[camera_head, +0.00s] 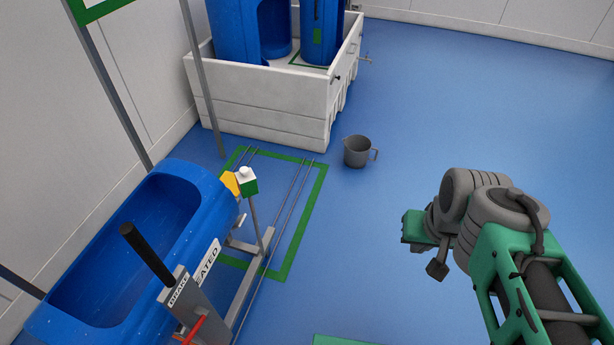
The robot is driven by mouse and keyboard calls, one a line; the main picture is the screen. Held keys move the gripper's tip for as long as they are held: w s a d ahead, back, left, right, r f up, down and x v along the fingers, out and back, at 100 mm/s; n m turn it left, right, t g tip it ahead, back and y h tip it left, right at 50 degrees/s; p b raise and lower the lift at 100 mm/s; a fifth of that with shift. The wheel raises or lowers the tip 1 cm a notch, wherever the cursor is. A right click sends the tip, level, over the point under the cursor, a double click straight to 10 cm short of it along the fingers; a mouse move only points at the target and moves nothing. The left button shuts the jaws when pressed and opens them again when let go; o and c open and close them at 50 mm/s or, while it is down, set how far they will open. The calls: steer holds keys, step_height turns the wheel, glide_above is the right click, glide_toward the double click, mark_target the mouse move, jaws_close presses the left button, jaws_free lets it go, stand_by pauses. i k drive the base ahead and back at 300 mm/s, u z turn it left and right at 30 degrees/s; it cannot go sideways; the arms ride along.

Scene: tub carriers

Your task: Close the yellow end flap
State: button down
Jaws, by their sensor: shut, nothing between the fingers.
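The yellow end flap (230,184) shows as a small yellow piece at the far end of the blue tub (205,208), partly hidden behind a white-and-green block (246,181) on a thin post. How far it is open I cannot tell. My gripper (408,228) is at the right, above the open floor, well apart from the flap and the tub. It is shut and empty, pointing left.
A brake lever (148,253) with a black grip rises beside the tub. A white crate (265,105) holding blue tubs stands at the back. Thin rails cross a green floor outline (309,220). The floor at right is clear.

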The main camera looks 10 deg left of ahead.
mark_target(228, 178)
steer(key=z, duration=0.35)
steer(key=i, duration=3.7)
steer(key=u, duration=5.2)
